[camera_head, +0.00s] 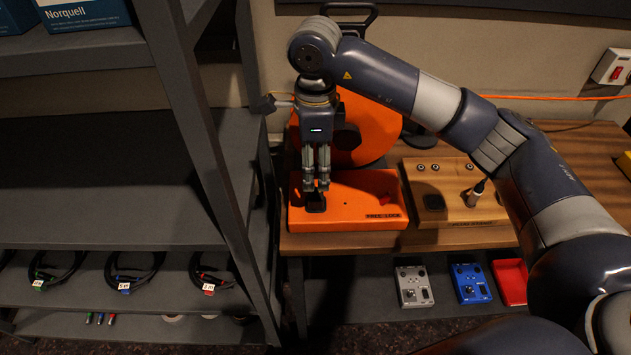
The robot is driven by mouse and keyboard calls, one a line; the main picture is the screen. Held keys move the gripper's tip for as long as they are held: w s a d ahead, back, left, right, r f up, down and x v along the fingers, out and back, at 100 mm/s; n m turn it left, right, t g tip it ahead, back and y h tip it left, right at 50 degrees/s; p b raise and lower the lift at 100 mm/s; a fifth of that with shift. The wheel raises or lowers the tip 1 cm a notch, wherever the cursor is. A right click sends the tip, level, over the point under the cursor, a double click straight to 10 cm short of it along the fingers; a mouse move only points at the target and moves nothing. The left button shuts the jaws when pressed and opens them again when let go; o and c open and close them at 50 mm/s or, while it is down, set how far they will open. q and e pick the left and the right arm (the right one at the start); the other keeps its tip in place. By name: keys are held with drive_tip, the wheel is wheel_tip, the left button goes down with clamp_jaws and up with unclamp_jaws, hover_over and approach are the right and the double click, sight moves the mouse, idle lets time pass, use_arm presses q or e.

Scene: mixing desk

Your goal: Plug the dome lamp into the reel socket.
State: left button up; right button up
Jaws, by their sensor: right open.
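The orange reel has a round drum (375,125) standing at the back of a flat orange base (350,185) on the wooden desk. My right gripper (316,187) points down over the left part of that base, with its fingers open. A small black piece (316,203) shows at the fingertips; I cannot tell whether it is a socket or a plug, or whether the fingers touch it. My gripper and wrist hide part of the drum. I cannot make out the dome lamp or its plug for certain. My left gripper is not in view.
A wooden box (452,190) with knobs and a jack stands right of the reel. A grey shelf (100,190) with coiled cables stands close on the left. Pedals, including a blue one (470,283), sit below the desk. A wall socket (612,67) is at upper right.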

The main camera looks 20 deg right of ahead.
drive_tip(key=shift+r, duration=1.7)
